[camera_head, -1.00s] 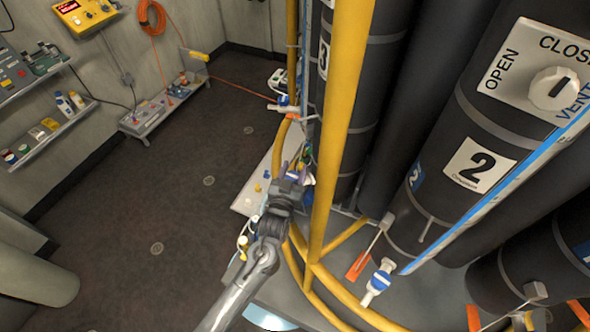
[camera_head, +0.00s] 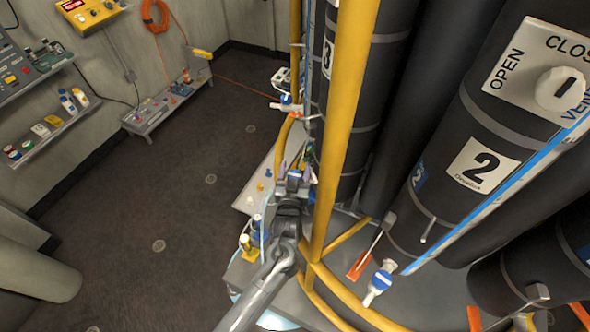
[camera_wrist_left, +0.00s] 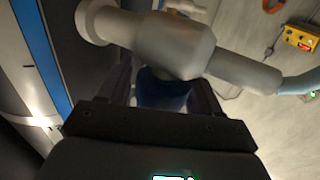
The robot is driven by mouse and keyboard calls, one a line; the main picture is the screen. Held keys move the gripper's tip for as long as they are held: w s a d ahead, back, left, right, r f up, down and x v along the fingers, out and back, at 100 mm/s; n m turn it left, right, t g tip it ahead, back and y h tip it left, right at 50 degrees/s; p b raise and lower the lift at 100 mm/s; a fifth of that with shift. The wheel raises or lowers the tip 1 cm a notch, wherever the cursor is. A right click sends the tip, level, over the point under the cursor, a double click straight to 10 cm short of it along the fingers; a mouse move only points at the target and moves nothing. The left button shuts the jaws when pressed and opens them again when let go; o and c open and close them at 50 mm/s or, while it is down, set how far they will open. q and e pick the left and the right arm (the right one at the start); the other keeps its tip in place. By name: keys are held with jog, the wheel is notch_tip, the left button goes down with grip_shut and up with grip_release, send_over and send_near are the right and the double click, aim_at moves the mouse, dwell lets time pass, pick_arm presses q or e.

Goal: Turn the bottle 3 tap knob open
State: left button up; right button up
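Bottle 3 (camera_head: 341,120) is a tall dark cylinder behind the yellow post, with part of its "3" label showing. My left gripper (camera_head: 294,182) is beside the post, low at the bottle's left side, and hides most of what is there. In the left wrist view, a pale grey tap body (camera_wrist_left: 165,42) crosses in front of the gripper (camera_wrist_left: 163,98). Its blue knob (camera_wrist_left: 163,92) sits between the two dark fingers, which stand apart on either side of it. A narrow gap seems to show beside the knob; firm contact cannot be made out. My right gripper is not in view.
Yellow rails (camera_head: 341,140) stand close to the left arm. Bottle 2 (camera_head: 440,185) and another blue-and-white tap (camera_head: 379,282) are to the right. A further tap (camera_head: 289,106) is above the gripper. The floor at left is clear.

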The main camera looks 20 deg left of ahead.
pick_arm(q)
jog(key=shift+o, duration=0.4)
jog(key=v, duration=1)
jog(key=shift+s, duration=0.4)
